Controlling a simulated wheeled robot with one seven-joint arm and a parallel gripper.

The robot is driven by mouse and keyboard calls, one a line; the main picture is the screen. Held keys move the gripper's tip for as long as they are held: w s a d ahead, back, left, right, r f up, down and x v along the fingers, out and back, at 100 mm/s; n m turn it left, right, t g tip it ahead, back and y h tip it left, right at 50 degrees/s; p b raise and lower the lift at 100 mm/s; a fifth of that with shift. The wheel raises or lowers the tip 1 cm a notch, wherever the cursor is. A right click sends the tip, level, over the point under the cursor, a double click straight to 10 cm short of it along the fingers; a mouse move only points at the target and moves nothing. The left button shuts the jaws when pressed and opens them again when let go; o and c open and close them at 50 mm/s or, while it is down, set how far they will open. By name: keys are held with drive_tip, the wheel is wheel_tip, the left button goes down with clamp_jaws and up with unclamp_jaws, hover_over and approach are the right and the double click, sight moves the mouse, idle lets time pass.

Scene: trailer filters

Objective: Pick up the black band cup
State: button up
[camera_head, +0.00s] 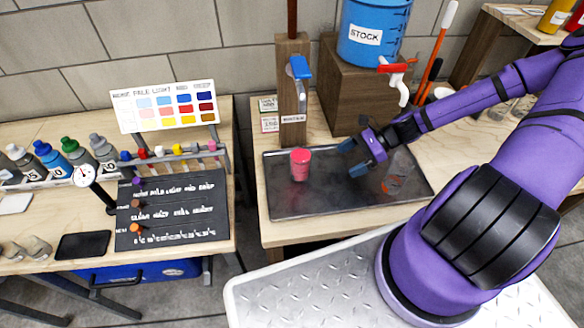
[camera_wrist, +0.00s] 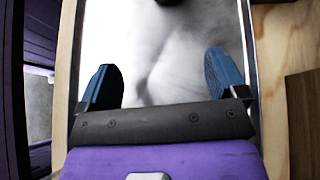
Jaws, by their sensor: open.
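A pink-red cup (camera_head: 300,164) stands upright on the dark metal tray (camera_head: 285,206), left of my gripper. I cannot make out a black band for sure on either cup. My gripper (camera_head: 353,158) is open and empty above the tray, between the two cups. The wrist view shows its two blue fingertips (camera_wrist: 163,82) spread apart over the tray, with nothing between them. A dark shape is cut off at that view's top edge.
A wooden post with a blue-handled tap (camera_head: 299,68) stands behind the tray. A blue STOCK bucket (camera_head: 374,32) with a red-handled tap (camera_head: 396,68) sits on a wooden block behind. Paint bottles (camera_head: 80,153) and a black board (camera_head: 172,209) are on the left table.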

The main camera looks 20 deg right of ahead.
sight(306, 166)
drive_tip(key=a+r, duration=0.1)
drive_tip(key=w+a+t+y, duration=0.1)
drive_tip(key=a, duration=0.1)
drive_tip(key=shift+r+m, duration=0.3)
drive_tip(key=shift+r, duration=0.1)
drive_tip(key=shift+a+y, duration=0.3)
drive_tip(key=shift+a, duration=0.05)
drive_tip(key=x, duration=1)
drive_tip(key=shift+w, duration=0.3)
drive_tip(key=c, duration=1.1)
drive_tip(key=shift+r, duration=0.25)
